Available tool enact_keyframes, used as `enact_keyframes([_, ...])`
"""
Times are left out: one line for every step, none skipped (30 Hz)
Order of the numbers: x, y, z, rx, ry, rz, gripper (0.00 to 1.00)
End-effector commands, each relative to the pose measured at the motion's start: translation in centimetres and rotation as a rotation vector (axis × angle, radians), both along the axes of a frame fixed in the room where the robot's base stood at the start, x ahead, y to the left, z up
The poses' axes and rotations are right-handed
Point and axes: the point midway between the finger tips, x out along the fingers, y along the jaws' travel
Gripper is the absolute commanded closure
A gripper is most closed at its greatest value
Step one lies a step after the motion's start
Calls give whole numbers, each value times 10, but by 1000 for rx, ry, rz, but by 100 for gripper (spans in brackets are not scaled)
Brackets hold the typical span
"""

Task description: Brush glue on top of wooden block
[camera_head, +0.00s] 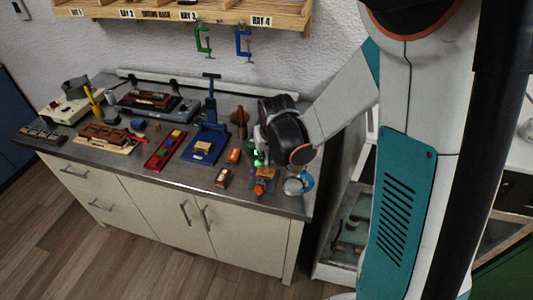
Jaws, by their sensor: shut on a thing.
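My gripper (259,163) is at the right end of the grey workbench, pointing down, partly covered by my dark wrist. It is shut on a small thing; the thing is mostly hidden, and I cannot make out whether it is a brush. A light tan wooden block (266,174) shows just below and right of the fingers, on a small fixture. I cannot tell whether the held thing touches it, and no glue can be made out on it. A small orange-red piece (259,189) is in front of the block. A round, blue-edged container (298,184) stands to the right.
A red tray (165,150) and wooden assemblies (108,134) fill the left. Clamps (243,42) hang from the shelf (215,14). The bench's front edge (165,179) is mostly clear.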

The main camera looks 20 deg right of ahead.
Motion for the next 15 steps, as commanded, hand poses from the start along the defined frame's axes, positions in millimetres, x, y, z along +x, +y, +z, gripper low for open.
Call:
enact_keyframes([0, 0, -2, 0, 0, 0, 98])
enact_keyframes([0, 0, -2, 0, 0, 0, 98])
enact_keyframes([0, 0, -3, 0, 0, 0, 98])
enact_keyframes([0, 0, -4, 0, 0, 0, 98])
enact_keyframes([0, 0, -4, 0, 0, 0, 98])
enact_keyframes([0, 0, -5, 0, 0, 0, 98])
enact_keyframes([0, 0, -5, 0, 0, 0, 98])
enact_keyframes([0, 0, -6, 0, 0, 0, 98])
enact_keyframes([0, 0, -7, 0, 0, 0, 98])
enact_keyframes([0, 0, -7, 0, 0, 0, 98])
enact_keyframes([0, 0, -7, 0, 0, 0, 98])
enact_keyframes([0, 0, -6, 0, 0, 0, 98])
enact_keyframes([0, -1, -6, 0, 0, 0, 98])
enact_keyframes([-1, -1, -6, 0, 0, -1, 98])
enact_keyframes([-2, -2, -6, 0, 0, -1, 98])
